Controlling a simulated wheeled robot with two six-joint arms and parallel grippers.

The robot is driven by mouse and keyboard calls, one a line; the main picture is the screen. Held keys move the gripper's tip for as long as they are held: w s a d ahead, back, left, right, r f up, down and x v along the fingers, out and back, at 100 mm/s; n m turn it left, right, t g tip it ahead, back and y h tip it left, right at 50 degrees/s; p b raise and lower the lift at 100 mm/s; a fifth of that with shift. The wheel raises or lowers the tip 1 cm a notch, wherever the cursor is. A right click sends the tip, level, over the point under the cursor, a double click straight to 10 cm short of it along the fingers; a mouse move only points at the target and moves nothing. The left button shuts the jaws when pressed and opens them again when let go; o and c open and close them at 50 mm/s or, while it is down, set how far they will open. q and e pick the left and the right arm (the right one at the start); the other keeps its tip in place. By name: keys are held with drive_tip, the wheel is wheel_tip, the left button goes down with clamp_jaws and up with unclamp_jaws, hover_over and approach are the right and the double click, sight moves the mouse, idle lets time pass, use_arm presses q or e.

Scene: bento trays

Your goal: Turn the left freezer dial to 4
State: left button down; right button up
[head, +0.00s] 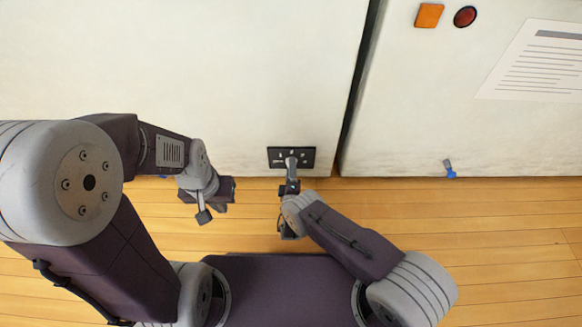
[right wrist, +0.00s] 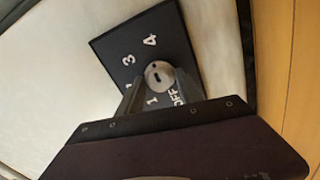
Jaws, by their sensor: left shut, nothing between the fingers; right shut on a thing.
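The left freezer dial (right wrist: 160,70) is a small round grey knob on a black panel (right wrist: 112,42). The panel carries white marks: 4, 3, a partly hidden mark, 1 and OFF. The knob has a dark slot, but I cannot tell which mark it points to. In the head view the panel (head: 310,158) sits low on the left freezer (head: 180,70). My right gripper (head: 291,163) is shut on the dial, and its fingers cover part of the panel. My left gripper (head: 203,213) is shut and empty, to the left of the panel and apart from it.
A second white freezer (head: 410,110) stands to the right across a dark gap (head: 358,85). It bears an orange square (head: 429,15), a red round piece (head: 465,17) and a paper sheet (head: 540,62). A small blue-grey thing (head: 450,169) is at its bottom edge. The wooden floor (head: 510,215) is clear at right.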

use_arm(q)
drive_tip(key=shift+r, duration=0.3)
use_arm(e)
drive_tip(key=shift+m, duration=0.8)
use_arm(q)
drive_tip(key=shift+p, duration=0.3)
use_arm(e)
drive_tip(key=o, duration=1.1)
